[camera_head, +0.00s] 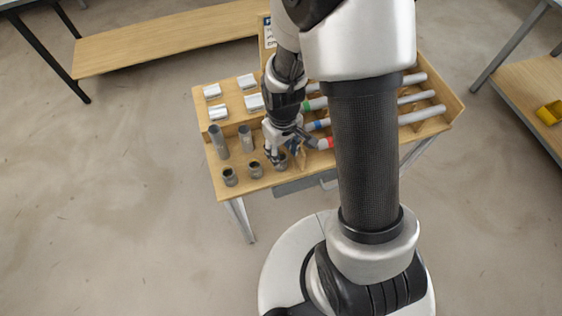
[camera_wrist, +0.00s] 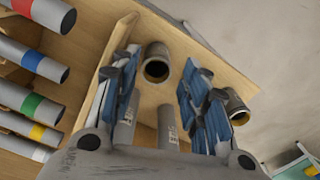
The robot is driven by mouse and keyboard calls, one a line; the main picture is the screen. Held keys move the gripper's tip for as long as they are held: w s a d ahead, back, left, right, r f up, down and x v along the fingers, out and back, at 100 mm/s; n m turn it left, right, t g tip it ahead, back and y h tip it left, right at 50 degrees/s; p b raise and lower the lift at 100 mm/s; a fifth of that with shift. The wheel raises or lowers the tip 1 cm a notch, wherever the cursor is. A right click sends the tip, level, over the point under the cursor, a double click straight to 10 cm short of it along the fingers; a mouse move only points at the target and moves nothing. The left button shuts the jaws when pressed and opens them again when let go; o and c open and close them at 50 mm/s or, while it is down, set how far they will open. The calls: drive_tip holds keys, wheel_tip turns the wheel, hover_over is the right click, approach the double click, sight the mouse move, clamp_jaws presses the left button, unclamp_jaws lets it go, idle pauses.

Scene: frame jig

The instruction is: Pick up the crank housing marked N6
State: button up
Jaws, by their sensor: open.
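Several short dark hollow cylinders stand at the front of the wooden bench; they look like the crank housings. In the head view one housing (camera_head: 230,177) is at the left, a second housing (camera_head: 255,170) is beside it, and a third housing (camera_head: 281,165) is partly hidden under my gripper (camera_head: 282,156). In the wrist view one housing (camera_wrist: 157,64) shows its open top between the fingertips of my gripper (camera_wrist: 161,70), apart from them. Another housing (camera_wrist: 238,110) is partly behind the right finger. My gripper is open and empty. No N6 mark is readable.
Two taller grey tubes (camera_head: 218,143) (camera_head: 246,139) stand behind the short cylinders; their labels are unclear. Colour-banded tubes (camera_head: 423,115) lie in a rack at the right. White blocks (camera_head: 254,102) sit at the back. The bench's edge (camera_wrist: 225,68) is close to the housings.

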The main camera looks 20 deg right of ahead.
sight(281, 158)
drive_tip(key=shift+w+f+b, duration=0.2)
drive_tip(key=shift+f+b, duration=0.25)
drive_tip(key=shift+f, duration=0.6)
drive_tip(key=shift+w+f+b, duration=0.15)
drive_tip(key=shift+f+b, duration=0.25)
drive_tip(key=shift+f, duration=0.65)
drive_tip(key=shift+w+f+b, duration=0.2)
drive_tip(key=shift+f+b, duration=0.25)
drive_tip(key=shift+f, duration=0.6)
drive_tip(key=shift+r, duration=0.1)
drive_tip(key=c, duration=0.9)
drive_tip(key=shift+r, duration=0.1)
